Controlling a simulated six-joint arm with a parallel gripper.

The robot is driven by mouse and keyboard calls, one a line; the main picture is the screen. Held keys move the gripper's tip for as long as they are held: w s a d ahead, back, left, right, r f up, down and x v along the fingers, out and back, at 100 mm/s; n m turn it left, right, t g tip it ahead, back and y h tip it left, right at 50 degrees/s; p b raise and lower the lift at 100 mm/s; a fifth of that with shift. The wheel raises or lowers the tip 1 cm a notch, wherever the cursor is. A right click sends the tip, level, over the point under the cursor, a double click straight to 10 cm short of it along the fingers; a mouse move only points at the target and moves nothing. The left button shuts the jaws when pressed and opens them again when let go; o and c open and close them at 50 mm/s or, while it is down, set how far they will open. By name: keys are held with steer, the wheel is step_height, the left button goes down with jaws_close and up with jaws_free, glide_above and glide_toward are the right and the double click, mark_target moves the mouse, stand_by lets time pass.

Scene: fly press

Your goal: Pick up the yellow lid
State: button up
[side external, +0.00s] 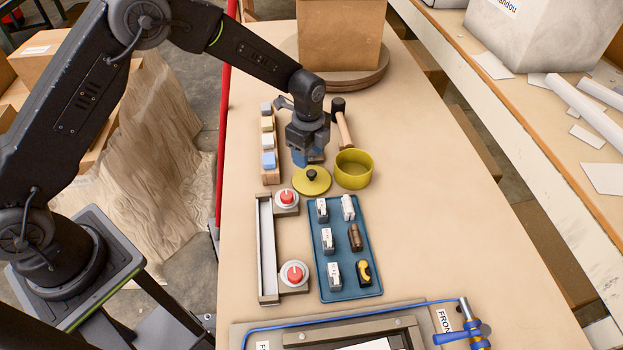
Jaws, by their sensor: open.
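The yellow lid (312,186) is a flat round disc with a dark knob on top. It lies on the table, left of the yellow pot (353,169), which stands open. My gripper (307,160) points down just behind the lid and above it in the picture. Its fingertips look close to the knob, but I cannot tell the exact gap. The gripper is open, and nothing shows between its fingers. The wrist hides part of the table behind it.
A mallet (342,126) lies behind the pot. A wooden rack with blocks (269,160) stands to the left. A blue tray (346,285) with several small items lies in front, beside a fixture with red buttons (294,273). A cardboard box (340,35) stands at the back. The table's right side is clear.

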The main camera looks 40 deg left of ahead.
mark_target(311, 172)
steer(key=shift+d+f, duration=0.25)
steer(key=shift+f, duration=1.25)
steer(key=shift+d+f, duration=0.2)
steer(key=shift+f, duration=1.25)
steer(key=shift+c, duration=0.3)
steer(key=c, duration=0.9)
